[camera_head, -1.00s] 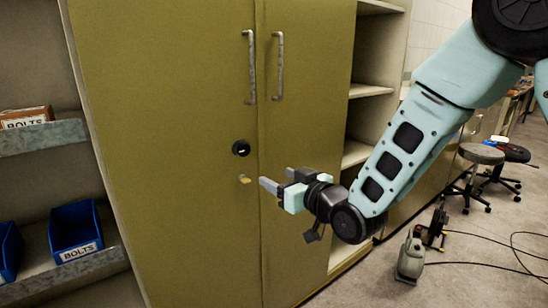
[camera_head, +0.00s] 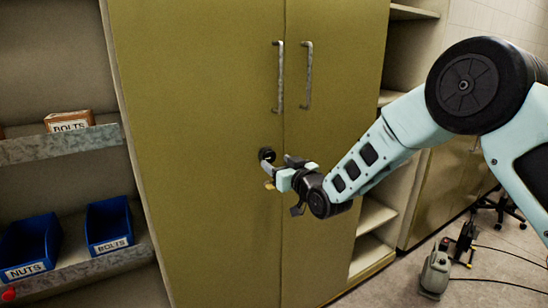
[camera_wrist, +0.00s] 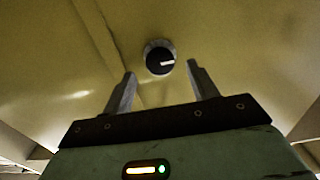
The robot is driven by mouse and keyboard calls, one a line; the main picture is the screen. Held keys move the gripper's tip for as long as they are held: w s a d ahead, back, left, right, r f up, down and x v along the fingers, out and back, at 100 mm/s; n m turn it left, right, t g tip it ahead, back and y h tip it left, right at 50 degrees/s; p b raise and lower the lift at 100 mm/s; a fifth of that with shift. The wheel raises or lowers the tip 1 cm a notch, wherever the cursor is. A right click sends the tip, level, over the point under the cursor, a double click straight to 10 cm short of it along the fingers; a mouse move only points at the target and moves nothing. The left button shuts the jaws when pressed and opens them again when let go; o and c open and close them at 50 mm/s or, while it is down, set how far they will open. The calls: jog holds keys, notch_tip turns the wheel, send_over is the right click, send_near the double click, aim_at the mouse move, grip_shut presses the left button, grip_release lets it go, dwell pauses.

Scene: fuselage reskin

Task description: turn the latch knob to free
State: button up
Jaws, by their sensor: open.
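The latch knob (camera_head: 266,154) is a round black knob on the left door of the olive-green cabinet (camera_head: 200,120), below the door handle and near the seam between the doors. In the wrist view the knob (camera_wrist: 160,58) shows a white mark pointing right, and it lies beyond and between my fingertips. My gripper (camera_head: 270,172) is just below and in front of the knob; its fingers (camera_wrist: 162,80) are open with nothing between them. I cannot tell whether a fingertip touches the knob.
Two vertical metal handles (camera_head: 280,78) (camera_head: 307,76) stand out above the knob. Shelves with blue bins (camera_head: 110,226) and a bolts box (camera_head: 69,121) are at left. Open shelves (camera_head: 374,215) are at right. A grey-green machine (camera_head: 436,272) and cables lie on the floor.

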aim_at(268, 156)
jog(key=shift+x, duration=1.45)
jog(key=c, duration=1)
